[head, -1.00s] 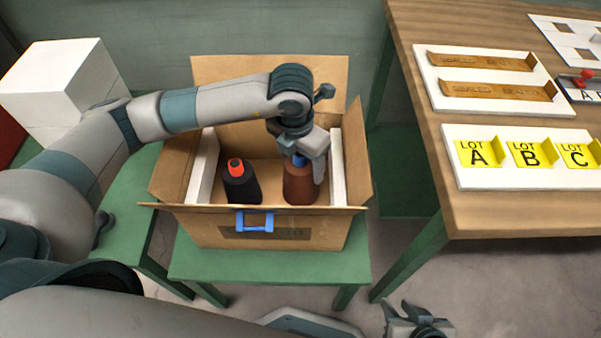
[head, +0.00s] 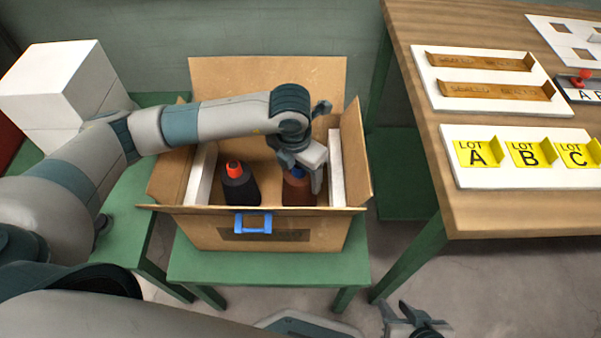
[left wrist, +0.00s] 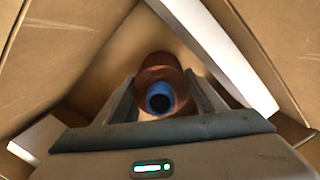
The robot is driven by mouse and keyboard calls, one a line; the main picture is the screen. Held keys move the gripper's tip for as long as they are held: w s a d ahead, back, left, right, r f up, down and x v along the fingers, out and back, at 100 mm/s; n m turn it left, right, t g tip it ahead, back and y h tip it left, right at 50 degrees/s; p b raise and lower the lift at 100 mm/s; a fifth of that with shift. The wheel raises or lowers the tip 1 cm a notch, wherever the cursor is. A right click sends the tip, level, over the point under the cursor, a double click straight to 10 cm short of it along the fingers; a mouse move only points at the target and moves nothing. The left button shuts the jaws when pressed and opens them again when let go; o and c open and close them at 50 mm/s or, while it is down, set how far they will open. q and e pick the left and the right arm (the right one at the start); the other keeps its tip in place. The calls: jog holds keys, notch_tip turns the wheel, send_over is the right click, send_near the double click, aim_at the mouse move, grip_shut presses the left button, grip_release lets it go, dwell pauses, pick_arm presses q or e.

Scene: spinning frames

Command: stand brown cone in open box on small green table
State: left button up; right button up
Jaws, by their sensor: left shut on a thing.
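The brown cone (head: 298,192) with a blue top is inside the open box (head: 215,233), on its right side. The cone looks upright, and its lower part is hidden by the box's front wall. My left gripper (head: 303,176) reaches down into the box and is shut on the cone near its top. In the left wrist view the cone (left wrist: 162,75) sits between the two fingers, its blue top (left wrist: 159,98) facing the camera. The box stands on the small green table (head: 270,266). My right gripper (head: 408,318) is at the bottom edge, away from everything, with its fingers apart.
A black cone (head: 240,188) with a red top stands in the box, left of the brown one. White pads (head: 336,168) line the box's sides. Its flaps are open. A wooden table (head: 480,215) with lot trays stands at the right. White boxes (head: 65,85) stand at the left.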

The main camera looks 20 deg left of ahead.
pick_arm(q)
jog(key=o, duration=2)
jog(key=shift+f, duration=0.1)
jog(key=r, duration=0.4)
jog(key=s+r, duration=0.1)
jog(key=r, duration=0.7)
jog(key=shift+s+a+r+p, duration=0.1)
jog(key=shift+s+a+p, duration=0.15)
jog(key=shift+p, duration=0.15)
